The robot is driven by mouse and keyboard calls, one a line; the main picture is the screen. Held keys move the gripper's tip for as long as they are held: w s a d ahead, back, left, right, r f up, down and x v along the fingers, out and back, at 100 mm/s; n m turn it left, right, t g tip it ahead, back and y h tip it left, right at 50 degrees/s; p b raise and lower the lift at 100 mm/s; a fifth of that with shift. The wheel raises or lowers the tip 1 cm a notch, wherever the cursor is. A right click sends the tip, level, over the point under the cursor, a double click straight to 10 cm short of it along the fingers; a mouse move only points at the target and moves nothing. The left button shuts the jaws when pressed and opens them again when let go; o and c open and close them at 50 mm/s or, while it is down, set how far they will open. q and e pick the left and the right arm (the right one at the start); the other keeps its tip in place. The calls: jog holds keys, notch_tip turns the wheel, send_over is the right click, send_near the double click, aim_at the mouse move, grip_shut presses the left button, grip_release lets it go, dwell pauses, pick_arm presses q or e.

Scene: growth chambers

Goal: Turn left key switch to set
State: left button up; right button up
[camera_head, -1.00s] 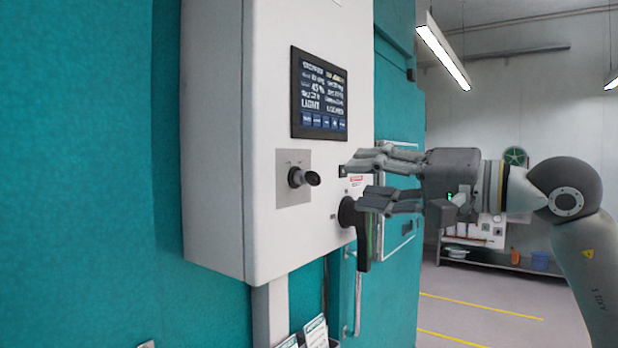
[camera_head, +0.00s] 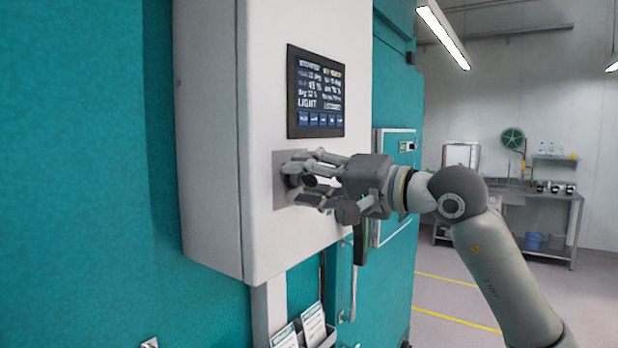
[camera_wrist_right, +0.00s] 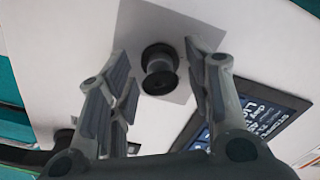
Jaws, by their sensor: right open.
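The left key switch (camera_wrist_right: 160,70) is a black round knob on a grey square plate (camera_wrist_right: 135,35), which sits on the white control box. In the head view the plate (camera_head: 281,160) shows beside my fingers, and the knob is mostly hidden behind them. My right gripper (camera_head: 300,184) is at the plate, left of the black handle. In the right wrist view my right gripper (camera_wrist_right: 160,88) is open, with one finger on each side of the knob and visible gaps between. My left gripper is not in view.
A dark display (camera_head: 316,92) is above the switch on the white control box (camera_head: 300,235). A black handle (camera_head: 360,240) hangs below my right gripper. A holder with cards (camera_head: 312,326) is under the box. A shelf (camera_head: 545,205) stands far behind.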

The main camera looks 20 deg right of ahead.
grip_shut()
jog(key=shift+f+m+b, duration=0.1)
jog(key=shift+m+b, duration=0.55)
jog(key=shift+m, duration=0.45)
jog(key=m+b, duration=0.1)
jog(key=m, duration=0.2)
jog(key=shift+m+b, duration=0.3)
jog(key=m+b, duration=0.1)
jog(key=m, duration=0.2)
jog(key=shift+m+b, duration=0.55)
jog(key=shift+m, duration=0.85)
jog(key=shift+a+f+m, duration=0.1)
jog(key=shift+m, duration=0.2)
grip_release()
